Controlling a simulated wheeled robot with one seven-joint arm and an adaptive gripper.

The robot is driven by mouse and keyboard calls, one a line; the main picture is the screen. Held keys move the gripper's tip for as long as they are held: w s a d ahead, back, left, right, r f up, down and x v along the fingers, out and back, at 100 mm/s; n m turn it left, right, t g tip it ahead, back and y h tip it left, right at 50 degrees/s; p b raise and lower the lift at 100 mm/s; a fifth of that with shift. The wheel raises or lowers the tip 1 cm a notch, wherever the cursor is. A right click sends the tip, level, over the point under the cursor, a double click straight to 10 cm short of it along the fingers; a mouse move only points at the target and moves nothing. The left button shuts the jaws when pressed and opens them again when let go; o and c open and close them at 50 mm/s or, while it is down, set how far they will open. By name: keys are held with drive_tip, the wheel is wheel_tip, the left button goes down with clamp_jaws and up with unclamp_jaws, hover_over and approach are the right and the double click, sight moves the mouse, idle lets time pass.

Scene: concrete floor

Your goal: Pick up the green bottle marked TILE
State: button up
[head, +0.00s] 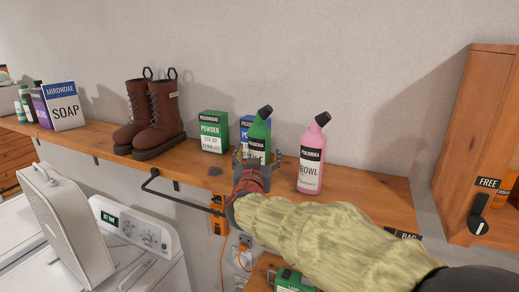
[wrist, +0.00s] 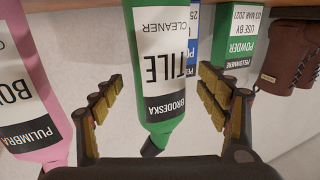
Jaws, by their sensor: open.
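The green bottle (head: 260,131) stands on the wooden shelf (head: 392,203), its dark cap tilted to the right in the head view. The wrist view, which is upside down, shows its white label reading TILE CLEANER on the green bottle (wrist: 160,112). My gripper (head: 258,158) is open in front of the bottle, with one finger to each side of it. In the wrist view my gripper (wrist: 158,95) has visible gaps between both fingers and the bottle. My gripper hides the bottle's lower part in the head view.
A pink bottle (head: 312,158) stands close on the right. A blue box (head: 246,121) is behind the green bottle, and a green powder box (head: 213,132) is to the left. Brown boots (head: 166,115) stand farther left. A wooden cabinet (head: 470,140) is at right.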

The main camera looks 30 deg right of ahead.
drive_tip(key=shift+x, duration=1.15)
drive_tip(key=c, duration=0.4)
drive_tip(key=c, duration=1.5)
drive_tip(key=shift+r, duration=0.1)
